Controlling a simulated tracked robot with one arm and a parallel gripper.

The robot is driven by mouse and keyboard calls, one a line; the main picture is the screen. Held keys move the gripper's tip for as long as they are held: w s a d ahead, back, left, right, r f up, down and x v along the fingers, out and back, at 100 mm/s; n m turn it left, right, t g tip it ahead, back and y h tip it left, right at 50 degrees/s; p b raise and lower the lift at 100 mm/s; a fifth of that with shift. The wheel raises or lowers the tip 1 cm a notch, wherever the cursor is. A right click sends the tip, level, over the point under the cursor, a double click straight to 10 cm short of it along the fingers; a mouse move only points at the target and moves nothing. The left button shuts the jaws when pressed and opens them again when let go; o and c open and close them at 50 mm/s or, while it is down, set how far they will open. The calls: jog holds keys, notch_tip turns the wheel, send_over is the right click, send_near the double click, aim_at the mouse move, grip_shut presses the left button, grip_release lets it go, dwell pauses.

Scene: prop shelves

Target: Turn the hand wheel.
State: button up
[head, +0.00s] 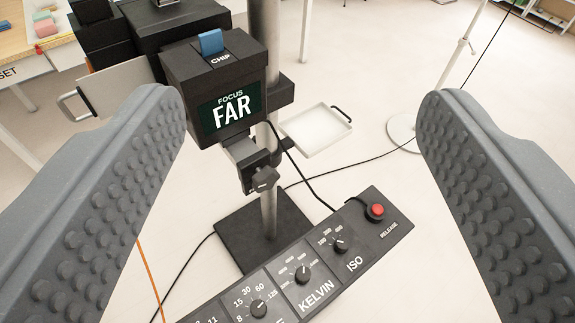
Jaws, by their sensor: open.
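My gripper (300,98) is wide open and empty, with one grey studded finger at each side of the view. Between the fingers, further off, a black camera-like unit with a screen reading FOCUS FAR (231,110) is mounted by a metal post. Below it, a small dark lobed knob (265,179) sits on a clamp at the post; I cannot tell whether this is the hand wheel. No other clear wheel shows, and the left finger may hide part of the unit. Neither finger touches the unit or the knob.
A black control panel (370,248) with dials and a red release button (375,211) lies low in front. A white tray (316,130) is behind the post. A light stand (402,127) is at right, a table (12,36) at upper left. Cables cross the pale floor.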

jog(key=w+d+f+n+t+h+p, duration=0.1)
jog(key=w+d+f+p, duration=0.1)
jog(key=w+d, duration=0.3)
jog(key=w+d+f+n+h+p, duration=0.1)
jog(key=w+d+f+h+p, duration=0.15)
jog(key=w, duration=0.45)
jog(key=w+d+f+n+t+y+p, duration=0.1)
jog(key=w+d+f+n+y+p, duration=0.25)
jog(key=w+f+n, duration=0.45)
jog(key=n+g+y+p, duration=0.25)
jog(key=y+p, duration=0.25)
jog(key=y, duration=0.6)
send_near(268, 184)
jog(key=shift+m+g, duration=0.35)
jog(key=x, duration=0.7)
jog(key=p+x, duration=0.1)
jog(key=x, duration=0.2)
jog(key=shift+w+r, duration=0.2)
jog(key=shift+r, duration=0.1)
jog(key=c, duration=1)
